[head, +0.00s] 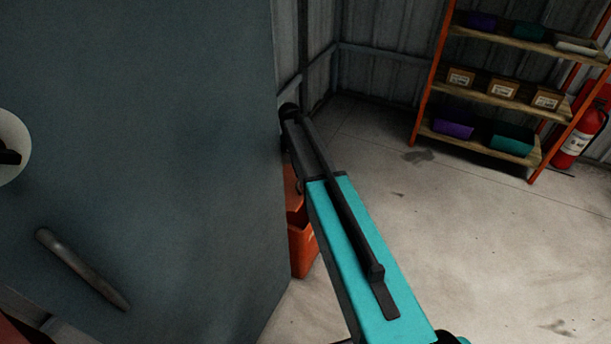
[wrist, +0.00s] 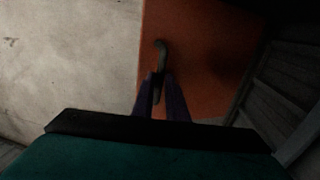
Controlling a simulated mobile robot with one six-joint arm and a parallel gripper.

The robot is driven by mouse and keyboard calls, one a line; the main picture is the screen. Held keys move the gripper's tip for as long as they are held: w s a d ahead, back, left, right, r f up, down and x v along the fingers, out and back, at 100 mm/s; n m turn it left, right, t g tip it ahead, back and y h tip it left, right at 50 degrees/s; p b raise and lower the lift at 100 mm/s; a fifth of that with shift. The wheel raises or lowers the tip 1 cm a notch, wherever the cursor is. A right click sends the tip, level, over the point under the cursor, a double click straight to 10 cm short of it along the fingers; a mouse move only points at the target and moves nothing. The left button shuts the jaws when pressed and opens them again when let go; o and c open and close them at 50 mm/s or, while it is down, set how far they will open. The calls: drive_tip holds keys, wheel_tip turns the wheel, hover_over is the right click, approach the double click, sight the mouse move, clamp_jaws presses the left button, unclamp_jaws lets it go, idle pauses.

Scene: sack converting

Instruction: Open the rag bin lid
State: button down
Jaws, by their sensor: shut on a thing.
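The orange rag bin (head: 302,243) stands on the floor in the head view, partly hidden behind the grey-blue panel and my teal arm. In the wrist view its orange lid (wrist: 205,55) fills the upper middle. A dark curved lid handle (wrist: 161,48) stands out from it. My gripper (wrist: 158,82) is shut on this handle, with one purplish finger on each side of it. In the head view my gripper is hidden behind the panel and my arm. I cannot tell how far the lid is raised.
A large grey-blue panel (head: 170,130) with a bar handle (head: 82,268) blocks the left of the head view. A shelf rack (head: 500,95) with boxes and bins stands at the back right, beside a fire extinguisher (head: 580,135). The concrete floor (head: 470,230) between is clear.

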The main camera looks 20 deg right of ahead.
drive_tip(key=shift+w+a+r+p, duration=0.15)
drive_tip(key=shift+w+a+r, duration=0.2)
drive_tip(key=shift+a, duration=0.2)
drive_tip(key=shift+w+a+r+p, duration=0.15)
drive_tip(key=shift+w+a+r, duration=0.1)
drive_tip(key=shift+w+a, duration=0.25)
drive_tip(key=c, duration=2)
unclamp_jaws()
drive_tip(key=shift+f, duration=0.1)
drive_tip(key=shift+o, duration=1)
drive_tip(key=shift+w+a+f, duration=0.1)
drive_tip(key=shift+f, duration=0.05)
drive_tip(key=shift+r, duration=0.25)
drive_tip(key=shift+r, duration=0.1)
wheel_tip(320, 180, up, 14)
drive_tip(key=shift+w+a+f, duration=0.25)
drive_tip(key=shift+w+a, duration=0.15)
